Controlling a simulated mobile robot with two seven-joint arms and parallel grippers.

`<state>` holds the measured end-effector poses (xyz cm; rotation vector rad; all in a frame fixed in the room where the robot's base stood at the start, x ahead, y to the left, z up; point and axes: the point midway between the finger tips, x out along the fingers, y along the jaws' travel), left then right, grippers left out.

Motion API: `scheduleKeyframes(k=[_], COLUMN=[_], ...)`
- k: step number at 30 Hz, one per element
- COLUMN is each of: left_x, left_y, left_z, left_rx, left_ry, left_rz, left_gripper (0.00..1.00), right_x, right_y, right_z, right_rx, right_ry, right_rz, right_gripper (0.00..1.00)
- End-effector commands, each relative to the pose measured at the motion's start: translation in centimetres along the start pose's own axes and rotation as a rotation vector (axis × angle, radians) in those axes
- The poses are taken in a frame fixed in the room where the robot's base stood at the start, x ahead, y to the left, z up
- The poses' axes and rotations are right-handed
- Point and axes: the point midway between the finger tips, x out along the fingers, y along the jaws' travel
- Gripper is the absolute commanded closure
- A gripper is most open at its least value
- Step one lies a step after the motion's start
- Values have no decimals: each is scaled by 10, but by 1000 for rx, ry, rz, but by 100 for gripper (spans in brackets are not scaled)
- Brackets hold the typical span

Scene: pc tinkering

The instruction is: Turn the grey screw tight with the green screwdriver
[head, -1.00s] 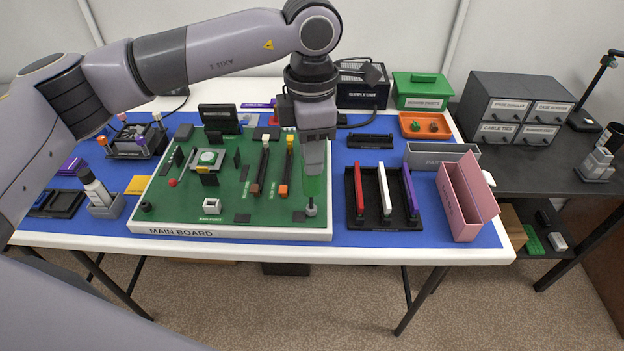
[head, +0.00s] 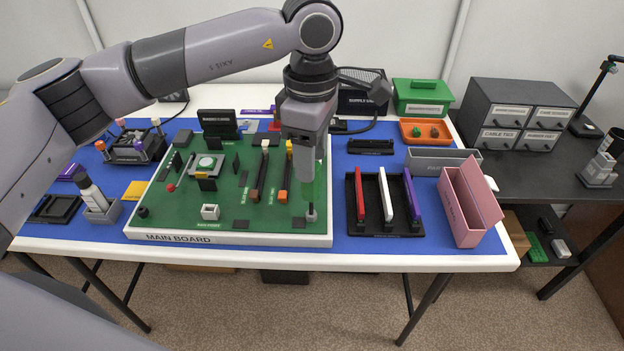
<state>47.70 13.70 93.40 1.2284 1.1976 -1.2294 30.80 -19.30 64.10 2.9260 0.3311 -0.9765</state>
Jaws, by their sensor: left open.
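The green screwdriver (head: 315,187) stands upright near the front right corner of the main board (head: 240,240), its dark shaft pointing down. The grey screw (head: 311,215) is directly under its tip; the tip appears to meet the screw. My left gripper (head: 314,172) points straight down over the screwdriver, with its fingers at the upper part of the green handle. It is open, and its fingers hide the top of the handle. My right gripper does not show.
A black rack (head: 373,226) with red, white and purple bars stands right of the screw. A pink box (head: 465,215) is farther right. Black-and-yellow connectors (head: 284,180) stand on the board just left of the gripper. The blue mat between board and rack is clear.

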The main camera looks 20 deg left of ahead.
Motion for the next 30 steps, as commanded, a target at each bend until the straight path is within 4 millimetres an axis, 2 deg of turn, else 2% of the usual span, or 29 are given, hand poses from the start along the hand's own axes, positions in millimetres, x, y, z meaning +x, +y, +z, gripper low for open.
scheduleKeyframes(k=[14, 28, 30], left_x=[-57, -58, -58], left_y=[0, 0, 0], left_z=[0, 0, 0], left_rx=[-2, -2, -2], left_ry=[0, 0, 0], left_rz=[2, 1, 1], left_gripper=[52, 52, 52], right_x=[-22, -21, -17], right_y=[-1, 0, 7], right_z=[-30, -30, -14], right_rx=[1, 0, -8], right_ry=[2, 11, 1], right_rz=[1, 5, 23], right_gripper=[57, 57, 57])
